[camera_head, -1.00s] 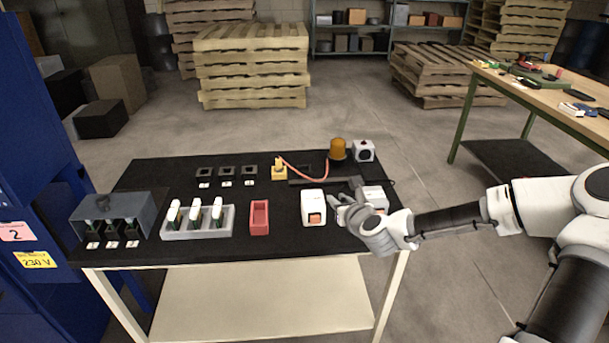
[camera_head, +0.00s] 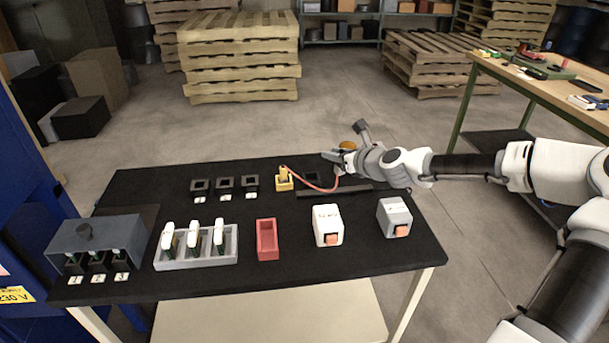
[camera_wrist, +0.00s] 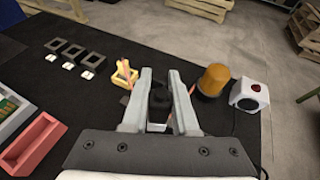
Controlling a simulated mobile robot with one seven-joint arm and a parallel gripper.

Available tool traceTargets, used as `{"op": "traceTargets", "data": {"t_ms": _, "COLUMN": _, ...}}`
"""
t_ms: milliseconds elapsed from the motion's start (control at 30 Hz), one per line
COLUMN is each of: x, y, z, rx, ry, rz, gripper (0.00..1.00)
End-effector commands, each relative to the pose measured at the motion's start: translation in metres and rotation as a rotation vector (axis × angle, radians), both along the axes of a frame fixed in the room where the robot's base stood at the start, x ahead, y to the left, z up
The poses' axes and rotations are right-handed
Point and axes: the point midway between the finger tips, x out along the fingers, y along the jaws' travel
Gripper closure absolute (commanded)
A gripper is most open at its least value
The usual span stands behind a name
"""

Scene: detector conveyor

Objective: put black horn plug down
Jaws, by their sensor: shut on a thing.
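My gripper (camera_head: 336,158) is over the back right part of the black table top (camera_head: 260,275). It is shut on the black horn plug (camera_wrist: 160,97), which shows between the two fingers in the wrist view. The head view hides the plug, and I cannot tell how high it is above the table. The horn (camera_wrist: 249,94), a white box with a dark round front, stands to the right of the fingers in the wrist view; my arm hides it in the head view. A dark square (camera_head: 311,177) lies on the table just below my gripper in the head view.
An orange beacon (camera_wrist: 214,80) stands close to the right finger. A yellow socket (camera_head: 284,179) with a red cable (camera_head: 315,187) is left of my gripper. White (camera_head: 327,225) and grey (camera_head: 395,217) switch boxes and a red tray (camera_head: 267,240) stand nearer the front.

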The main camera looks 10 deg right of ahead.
Motion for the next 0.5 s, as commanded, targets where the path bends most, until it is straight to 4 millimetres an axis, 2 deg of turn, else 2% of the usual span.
{"op": "traceTargets", "data": {"t_ms": 267, "x": 0.008, "y": 0.005, "z": -0.006, "rx": 0.001, "ry": -0.001, "rz": 0.002, "gripper": 1.0}}
{"op": "traceTargets", "data": {"t_ms": 500, "x": 0.046, "y": 0.024, "z": -0.033, "rx": 0.0, "ry": 0.0, "rz": 0.003, "gripper": 1.0}}
